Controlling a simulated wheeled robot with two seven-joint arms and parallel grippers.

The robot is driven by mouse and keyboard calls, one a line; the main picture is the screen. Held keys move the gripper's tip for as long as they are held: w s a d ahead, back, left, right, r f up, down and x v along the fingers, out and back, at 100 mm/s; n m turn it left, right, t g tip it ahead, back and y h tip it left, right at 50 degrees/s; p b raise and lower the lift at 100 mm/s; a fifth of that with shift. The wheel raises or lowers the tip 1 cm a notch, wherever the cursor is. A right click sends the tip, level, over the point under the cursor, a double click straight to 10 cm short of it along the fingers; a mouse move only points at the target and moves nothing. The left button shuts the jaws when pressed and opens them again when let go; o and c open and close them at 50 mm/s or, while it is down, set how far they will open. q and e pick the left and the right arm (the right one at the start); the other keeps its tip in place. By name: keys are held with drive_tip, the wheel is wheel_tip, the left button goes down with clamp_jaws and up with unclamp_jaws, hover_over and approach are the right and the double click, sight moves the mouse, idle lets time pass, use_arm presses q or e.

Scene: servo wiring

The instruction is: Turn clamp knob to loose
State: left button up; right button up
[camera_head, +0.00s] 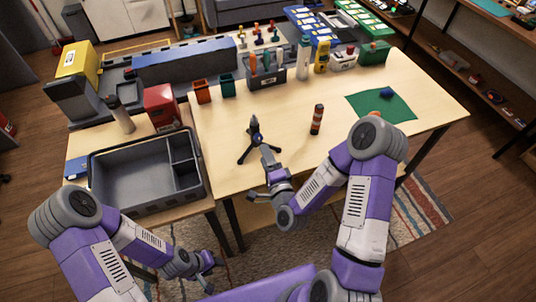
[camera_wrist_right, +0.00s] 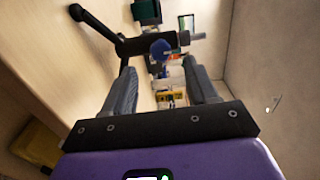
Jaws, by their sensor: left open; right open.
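A small black tripod-like clamp stand (camera_head: 254,127) stands on the wooden table, left of centre in the head view. In the right wrist view the dark clamp bar (camera_wrist_right: 136,45) carries a round blue knob (camera_wrist_right: 160,49). My right gripper (camera_head: 266,154) reaches toward the stand from the front. In the wrist view its two fingers (camera_wrist_right: 160,85) are apart, with the knob beyond and between their tips and nothing held. Contact with the knob is not visible. My left gripper (camera_head: 208,266) is open and empty, low in front of the table and away from the stand.
A striped orange-and-black cylinder (camera_head: 317,120) stands right of the stand. A grey divided bin (camera_head: 135,208) sits at left. A tool holder (camera_head: 266,78), bottles and small bins line the back. A green mat (camera_head: 397,110) lies at right. The table around the stand is mostly clear.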

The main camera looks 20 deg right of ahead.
use_arm(q)
drive_tip(key=shift+r+p, duration=1.25)
drive_tip(key=shift+r, duration=0.45)
use_arm(e)
drive_tip(key=shift+s, duration=0.8)
